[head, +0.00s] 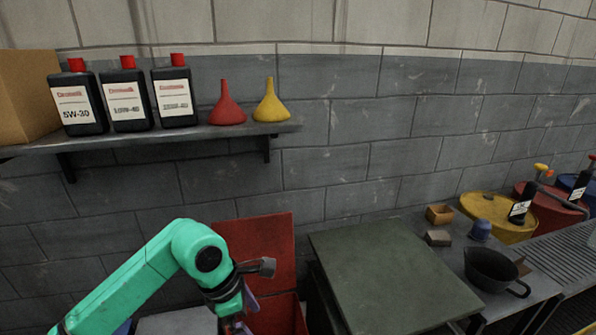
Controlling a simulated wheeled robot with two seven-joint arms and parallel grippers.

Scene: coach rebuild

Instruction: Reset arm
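My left arm, green with black joints, comes in from the bottom left and bends down at its wrist. My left gripper (237,326) is at the bottom edge, in front of a red open-lidded box (262,240). Its fingers are mostly hidden or cut off, so I cannot see whether it is open or holds anything. My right arm and gripper are not in view.
A wall shelf (200,139) bears a cardboard box, three black oil bottles (127,97), a red funnel (227,105) and a yellow funnel (270,102). A bare dark-green tabletop (390,280) is right of the red box. A black pan (490,269) and drums (497,215) stand farther right.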

